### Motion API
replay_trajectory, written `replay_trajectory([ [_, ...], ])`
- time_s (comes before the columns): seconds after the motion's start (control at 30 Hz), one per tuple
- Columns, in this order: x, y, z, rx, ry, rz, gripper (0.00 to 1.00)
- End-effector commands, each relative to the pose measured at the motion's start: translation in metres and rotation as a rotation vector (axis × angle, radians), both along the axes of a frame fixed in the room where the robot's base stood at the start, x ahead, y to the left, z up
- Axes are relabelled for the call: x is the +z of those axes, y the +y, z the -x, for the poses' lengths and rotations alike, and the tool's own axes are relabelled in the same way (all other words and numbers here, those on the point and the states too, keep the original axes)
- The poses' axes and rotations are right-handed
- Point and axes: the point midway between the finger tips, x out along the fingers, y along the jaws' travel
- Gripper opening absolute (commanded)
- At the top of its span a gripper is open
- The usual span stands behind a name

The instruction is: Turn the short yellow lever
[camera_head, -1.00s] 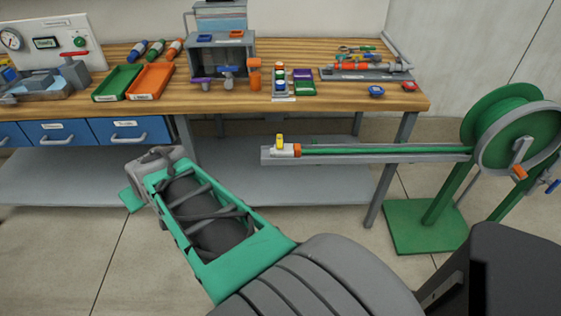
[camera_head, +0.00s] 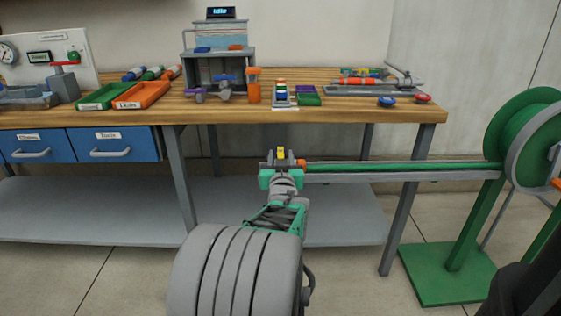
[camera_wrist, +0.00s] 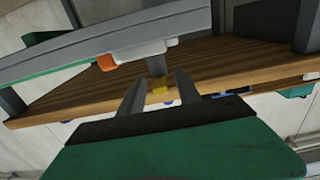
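My gripper (camera_wrist: 155,84) is open, one finger on each side of the lever in that view. I cannot tell whether a finger touches it. In the head view my gripper (camera_head: 281,160) is at the valve, and my wrist hides most of the valve body.
A grey rail (camera_head: 420,175) with a green hose runs right from the valve to a green hose reel (camera_head: 530,135). The wooden workbench (camera_head: 340,111) stands behind, with trays, colored handles and fittings. Open floor lies in front of the lower shelf (camera_head: 90,210).

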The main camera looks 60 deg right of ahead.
Motion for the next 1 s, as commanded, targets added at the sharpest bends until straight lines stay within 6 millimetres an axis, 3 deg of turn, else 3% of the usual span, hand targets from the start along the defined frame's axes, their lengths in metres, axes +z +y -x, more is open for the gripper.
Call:
replay_trajectory([
  [0.33, 0.0004, -0.0079, -0.0041, 0.0, 0.0, 0.0, 0.39],
  [0.8, 0.0002, -0.0075, -0.0039, 0.0, 0.0, 0.0, 0.01],
  [1.0, 0.0, -0.0075, -0.0039, 0.0, 0.0, -0.001, 0.0],
])
